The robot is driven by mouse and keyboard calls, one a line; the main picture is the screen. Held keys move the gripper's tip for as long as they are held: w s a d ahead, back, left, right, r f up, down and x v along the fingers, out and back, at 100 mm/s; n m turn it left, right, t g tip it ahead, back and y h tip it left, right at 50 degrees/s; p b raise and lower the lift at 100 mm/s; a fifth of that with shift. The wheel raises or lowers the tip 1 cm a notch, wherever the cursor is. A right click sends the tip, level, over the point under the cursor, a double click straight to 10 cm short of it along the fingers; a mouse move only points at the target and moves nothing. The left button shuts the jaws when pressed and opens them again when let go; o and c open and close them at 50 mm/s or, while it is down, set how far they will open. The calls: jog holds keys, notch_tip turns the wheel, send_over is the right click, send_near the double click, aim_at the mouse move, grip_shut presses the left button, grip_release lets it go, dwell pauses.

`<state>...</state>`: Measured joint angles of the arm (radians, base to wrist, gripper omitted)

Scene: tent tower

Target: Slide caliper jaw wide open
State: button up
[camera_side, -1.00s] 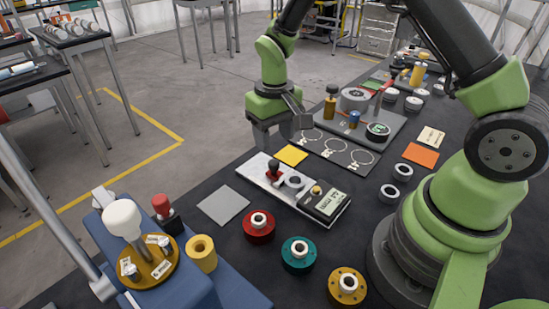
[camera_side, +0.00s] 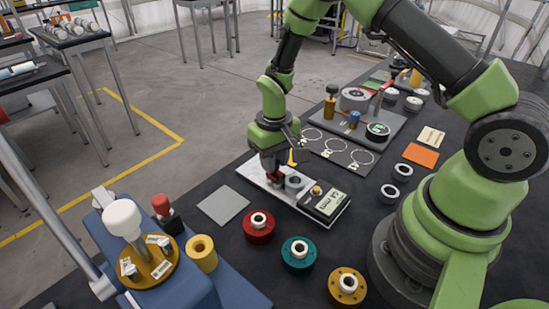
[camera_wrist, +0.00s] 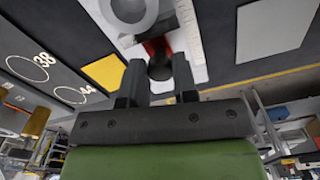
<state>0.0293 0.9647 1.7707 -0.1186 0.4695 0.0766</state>
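The caliper (camera_side: 256,176) is a pale, scaled bar lying on the dark mat, with a red slider under a black knob. In the wrist view the knob (camera_wrist: 160,67) lies between my two fingertips, with part of the red slider (camera_wrist: 155,46) behind it. A grey ring (camera_side: 294,182) sits on the bar beside the slider, and a dark readout block (camera_side: 326,202) is at its right end. My gripper (camera_side: 272,174) is low over the bar. In the wrist view my gripper (camera_wrist: 158,66) has its fingers apart around the knob; I cannot tell if they touch it.
A yellow square (camera_wrist: 104,72) lies behind the bar, and a grey square (camera_side: 223,205) lies in front. Red (camera_side: 259,227), teal (camera_side: 299,255) and yellow (camera_side: 347,287) ring pieces stand nearer the camera.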

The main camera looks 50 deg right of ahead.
jog(key=shift+w, duration=1.1)
jog(key=o, duration=0.8)
jog(key=shift+o, duration=0.2)
notch_tip(320, 180, up, 10)
jog(key=shift+r, duration=0.1)
